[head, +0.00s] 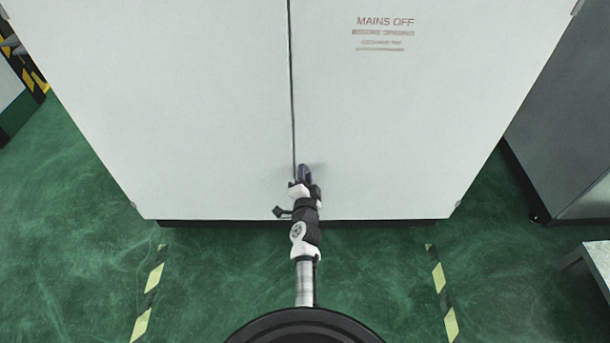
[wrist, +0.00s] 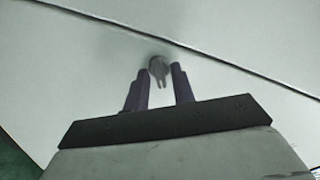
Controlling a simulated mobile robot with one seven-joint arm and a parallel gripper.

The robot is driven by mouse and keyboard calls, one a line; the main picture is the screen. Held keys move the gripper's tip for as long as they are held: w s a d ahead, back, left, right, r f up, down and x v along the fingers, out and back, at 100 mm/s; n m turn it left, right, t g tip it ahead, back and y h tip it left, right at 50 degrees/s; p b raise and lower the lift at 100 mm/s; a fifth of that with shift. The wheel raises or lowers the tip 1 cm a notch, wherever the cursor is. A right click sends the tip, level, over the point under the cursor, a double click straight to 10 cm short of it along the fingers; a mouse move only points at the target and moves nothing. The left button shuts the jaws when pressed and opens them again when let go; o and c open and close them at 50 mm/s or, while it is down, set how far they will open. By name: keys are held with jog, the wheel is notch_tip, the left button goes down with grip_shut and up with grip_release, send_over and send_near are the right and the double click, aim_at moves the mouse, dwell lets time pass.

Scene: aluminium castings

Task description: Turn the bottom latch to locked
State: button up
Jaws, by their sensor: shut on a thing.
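The bottom latch (wrist: 158,67) is a small grey piece on the pale cabinet door, just beside the seam between the two doors. In the wrist view it sits between the tips of my two dark purple fingers. My gripper (head: 305,172) is at the lower part of the cabinet front, just right of the seam, and is shut on the latch. In the head view my gripper hides the latch. I cannot tell from these frames whether the latch is at its locked position.
The tall pale cabinet (head: 190,100) has two closed doors, with "MAINS OFF" lettering (head: 385,22) on the right one. The green floor (head: 215,270) in front is clear between yellow-black striped lines (head: 149,290). A grey cabinet (head: 565,120) and a low bench (head: 598,262) stand at the right.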

jog(key=shift+w+r, duration=0.1)
dwell(0.3)
jog(key=o, duration=0.7)
jog(key=shift+c, duration=0.2)
